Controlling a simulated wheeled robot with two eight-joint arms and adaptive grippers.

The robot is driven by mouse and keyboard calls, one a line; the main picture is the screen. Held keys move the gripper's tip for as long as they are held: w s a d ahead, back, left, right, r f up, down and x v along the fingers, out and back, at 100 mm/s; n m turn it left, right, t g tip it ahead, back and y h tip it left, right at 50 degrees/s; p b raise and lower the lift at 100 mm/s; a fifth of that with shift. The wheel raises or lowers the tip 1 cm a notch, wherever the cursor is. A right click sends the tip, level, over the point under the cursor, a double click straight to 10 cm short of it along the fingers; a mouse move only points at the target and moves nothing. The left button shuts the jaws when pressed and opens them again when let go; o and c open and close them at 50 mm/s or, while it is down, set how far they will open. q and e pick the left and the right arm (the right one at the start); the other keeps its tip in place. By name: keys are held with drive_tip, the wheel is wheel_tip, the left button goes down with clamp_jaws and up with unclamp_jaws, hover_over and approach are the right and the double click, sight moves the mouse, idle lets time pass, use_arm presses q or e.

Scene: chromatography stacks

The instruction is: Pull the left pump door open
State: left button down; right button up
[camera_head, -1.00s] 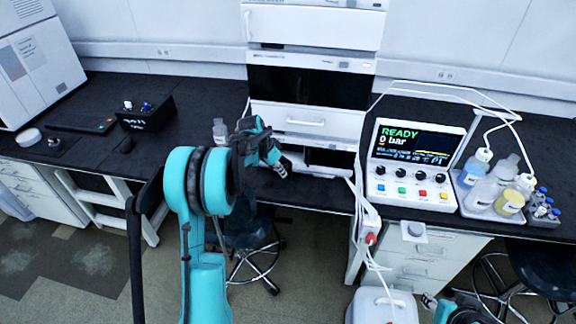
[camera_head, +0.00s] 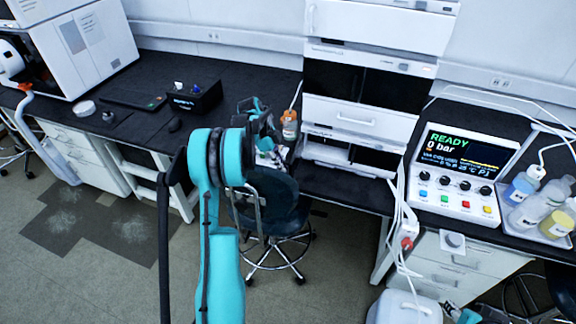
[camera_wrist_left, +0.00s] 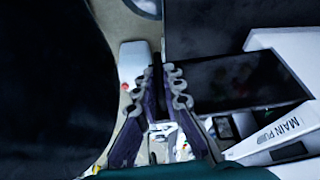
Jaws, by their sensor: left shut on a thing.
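My left gripper (camera_head: 268,150) is in front of and left of the lowest module of the white stack (camera_head: 350,150). The module's white front with the "MAIN PUMP" label (camera_wrist_left: 285,130) is to the right of the fingers, beside a dark panel (camera_wrist_left: 245,80). How far the door stands open is unclear. A small part of my right arm (camera_head: 467,316) shows at the bottom edge; its fingers are not clear.
An orange-labelled bottle (camera_head: 289,126) stands just right of the left gripper. A dark stool (camera_head: 272,205) is below it. The READY control box (camera_head: 455,170) and bottles (camera_head: 535,205) are at the right. A black box (camera_head: 195,97) is on the left bench.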

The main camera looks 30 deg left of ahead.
use_arm(q)
drive_tip(key=shift+a, duration=2.35)
drive_tip(key=shift+w, duration=0.1)
drive_tip(key=c, duration=1.9)
unclamp_jaws()
drive_tip(key=v, duration=1.2)
drive_tip(key=shift+d, duration=0.1)
